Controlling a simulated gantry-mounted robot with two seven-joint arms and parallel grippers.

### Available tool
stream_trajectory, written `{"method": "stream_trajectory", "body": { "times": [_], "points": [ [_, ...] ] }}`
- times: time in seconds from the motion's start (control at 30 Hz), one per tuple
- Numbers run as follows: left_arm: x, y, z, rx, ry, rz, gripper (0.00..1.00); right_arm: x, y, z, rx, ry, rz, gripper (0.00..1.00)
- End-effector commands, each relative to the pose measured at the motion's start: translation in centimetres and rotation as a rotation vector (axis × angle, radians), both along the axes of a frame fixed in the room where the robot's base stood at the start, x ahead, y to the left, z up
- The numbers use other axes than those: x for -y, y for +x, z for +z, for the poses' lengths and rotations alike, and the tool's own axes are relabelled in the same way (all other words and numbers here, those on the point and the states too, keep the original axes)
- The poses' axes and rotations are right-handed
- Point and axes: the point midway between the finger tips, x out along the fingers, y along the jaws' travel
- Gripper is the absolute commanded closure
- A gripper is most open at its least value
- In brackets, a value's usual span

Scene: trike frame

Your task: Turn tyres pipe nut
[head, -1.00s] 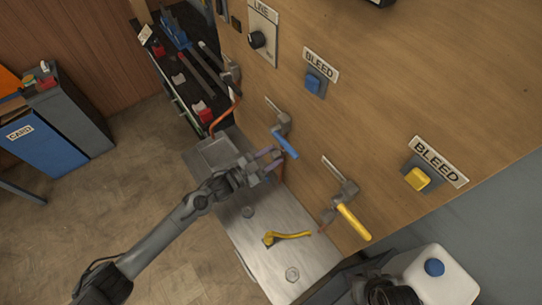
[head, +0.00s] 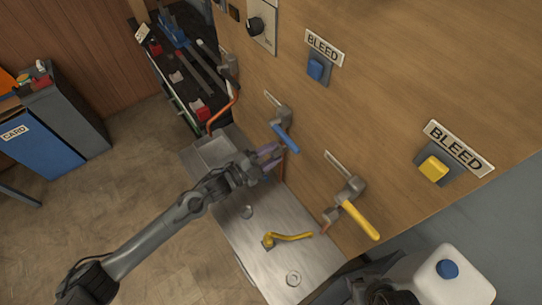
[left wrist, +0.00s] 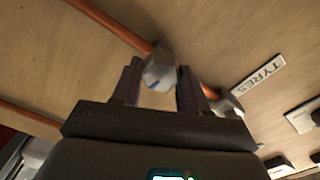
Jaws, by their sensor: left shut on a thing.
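A silver hex nut (left wrist: 160,72) with a dark blue mark sits on an orange pipe (left wrist: 112,26) in the left wrist view. The TYRES label (left wrist: 259,75) is on the wooden panel to its right. My left gripper (left wrist: 158,88) is shut on this nut, one dark finger on each side of it. In the head view my left gripper (head: 272,157) is close to the panel, below the blue lever (head: 285,136). The nut is hidden there by the fingers. I cannot make out my right gripper.
A yellow-handled lever (head: 358,219) projects from the panel at right. A loose-looking yellow handle (head: 290,236) is on the metal shelf (head: 262,262) below. A white bottle (head: 455,285) stands at lower right. Another silver fitting (left wrist: 228,104) is beside the right finger.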

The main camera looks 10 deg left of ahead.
Motion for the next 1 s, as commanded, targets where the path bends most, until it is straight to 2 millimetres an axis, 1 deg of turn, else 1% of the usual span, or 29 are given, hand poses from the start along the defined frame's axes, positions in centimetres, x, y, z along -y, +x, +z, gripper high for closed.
{"method": "stream_trajectory", "body": {
  "times": [0.03, 0.1, 0.5, 0.73, 1.0],
  "points": [
    [0.0, 0.0, -0.3, 0.033, 0.029, 0.000, 0.87, 0.0, 0.0, -0.7, 0.000, 0.000, 0.000, 0.57],
    [0.0, 0.0, -0.3, 0.080, 0.072, 0.000, 0.87, 0.0, 0.0, -1.1, 0.000, 0.000, 0.000, 0.57],
    [0.0, 0.0, -0.3, 0.285, 0.263, 0.000, 0.87, 0.0, 0.0, -2.9, 0.000, 0.000, 0.000, 0.57],
    [0.0, 0.0, -0.2, 0.342, 0.314, 0.000, 0.87, 0.0, 0.0, -3.3, 0.000, 0.000, 0.000, 0.57],
    [0.0, 0.0, -0.1, 0.358, 0.328, 0.000, 0.87, 0.0, 0.0, -3.4, 0.000, 0.000, 0.000, 0.57]
  ]
}}
